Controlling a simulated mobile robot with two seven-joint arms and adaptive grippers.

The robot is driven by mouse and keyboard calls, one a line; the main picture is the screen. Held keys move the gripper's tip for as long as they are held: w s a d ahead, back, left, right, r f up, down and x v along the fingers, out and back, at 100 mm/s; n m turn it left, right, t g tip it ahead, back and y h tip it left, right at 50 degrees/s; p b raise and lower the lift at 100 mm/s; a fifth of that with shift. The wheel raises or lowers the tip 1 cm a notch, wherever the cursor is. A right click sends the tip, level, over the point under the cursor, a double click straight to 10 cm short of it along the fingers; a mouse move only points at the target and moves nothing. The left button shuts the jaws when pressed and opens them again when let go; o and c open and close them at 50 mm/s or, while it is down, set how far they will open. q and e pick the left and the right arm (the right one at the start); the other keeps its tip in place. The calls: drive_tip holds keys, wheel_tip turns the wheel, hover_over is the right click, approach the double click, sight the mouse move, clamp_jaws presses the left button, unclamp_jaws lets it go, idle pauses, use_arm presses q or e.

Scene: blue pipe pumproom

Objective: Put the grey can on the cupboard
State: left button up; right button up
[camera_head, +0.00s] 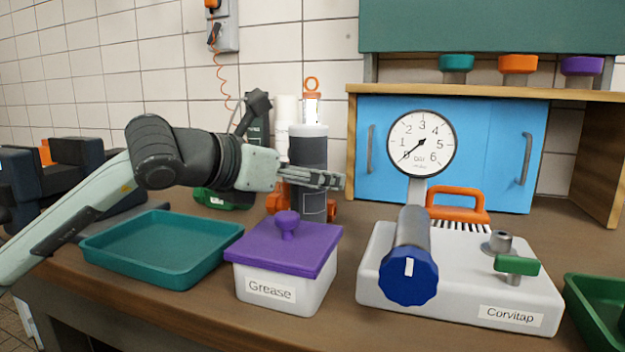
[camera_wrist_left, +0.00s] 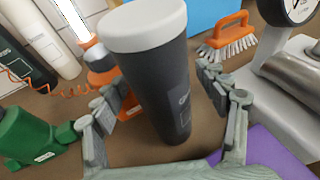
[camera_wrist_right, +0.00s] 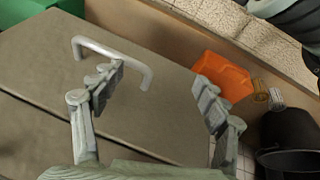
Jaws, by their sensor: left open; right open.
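The grey can (camera_head: 308,155) is a tall dark cylinder with a pale top, standing upright on the table behind the purple-lidded Grease box. My left gripper (camera_head: 325,181) is at the can, open. In the left wrist view the can (camera_wrist_left: 160,85) stands between the spread fingers of the left gripper (camera_wrist_left: 160,90); I cannot tell whether either finger touches it. The cupboard (camera_head: 440,91) has blue doors and a wooden top, at the back right. My right gripper (camera_wrist_right: 158,85) is open and empty, away from the can.
The Grease box (camera_head: 285,262), a teal tray (camera_head: 165,247) and a Corvitap block with a gauge (camera_head: 423,143) stand in front. A grey handle (camera_wrist_right: 140,75) shows beneath my right gripper.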

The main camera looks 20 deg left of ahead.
use_arm(q)
drive_tip(key=shift+s, duration=0.1)
drive_tip(key=shift+r, duration=0.1)
clamp_jaws()
idle(0.5)
drive_tip(key=shift+r, duration=0.2)
